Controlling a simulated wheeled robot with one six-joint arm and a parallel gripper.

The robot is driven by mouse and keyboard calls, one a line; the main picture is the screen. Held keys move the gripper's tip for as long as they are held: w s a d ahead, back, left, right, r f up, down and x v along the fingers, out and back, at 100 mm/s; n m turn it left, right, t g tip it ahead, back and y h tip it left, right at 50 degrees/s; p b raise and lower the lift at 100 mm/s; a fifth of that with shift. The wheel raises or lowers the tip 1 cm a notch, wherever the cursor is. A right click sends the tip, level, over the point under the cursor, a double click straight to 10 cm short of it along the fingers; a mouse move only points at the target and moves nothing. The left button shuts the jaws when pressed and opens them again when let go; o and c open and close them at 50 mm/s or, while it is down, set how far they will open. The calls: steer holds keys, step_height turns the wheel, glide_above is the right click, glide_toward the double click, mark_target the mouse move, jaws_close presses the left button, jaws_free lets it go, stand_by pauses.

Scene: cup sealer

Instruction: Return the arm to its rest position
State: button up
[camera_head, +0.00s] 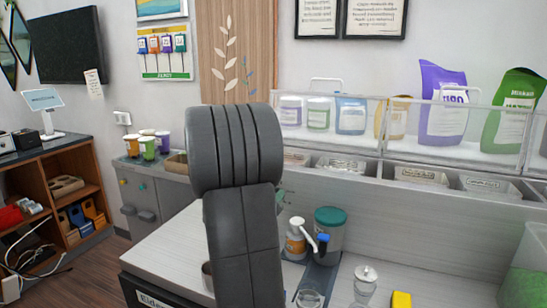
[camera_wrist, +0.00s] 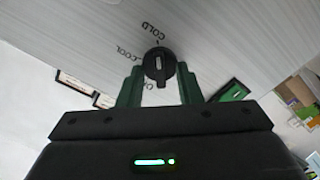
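My gripper (camera_wrist: 159,80) shows in the wrist view with its two green fingers apart and no object held. A round black knob (camera_wrist: 158,65) on a grey panel (camera_wrist: 215,35) lies between and just beyond the fingertips, with gaps showing at its sides. The words COLD and COOL are printed around it. I cannot tell the exact depth between fingertips and knob. In the head view my dark grey arm stands upright in the middle and hides most of the gripper area.
A counter (camera_head: 165,255) holds a teal-lidded container (camera_head: 330,235), a pump bottle (camera_head: 296,240), a clear glass jar (camera_head: 365,283) and a yellow block (camera_head: 401,299). A clear-fronted shelf (camera_head: 440,125) with pouches and jars is behind. A wooden cabinet (camera_head: 60,165) stands left, with open floor beside it.

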steer(key=b+v, duration=0.1)
steer(key=v, duration=1.3)
steer(key=w+d+n+p, duration=0.5)
steer(key=w+n+p, duration=0.1)
steer(key=w+n, duration=0.6)
steer(key=shift+w+d, duration=0.2)
steer(key=shift+w, duration=0.25)
steer(key=shift+f, duration=0.1)
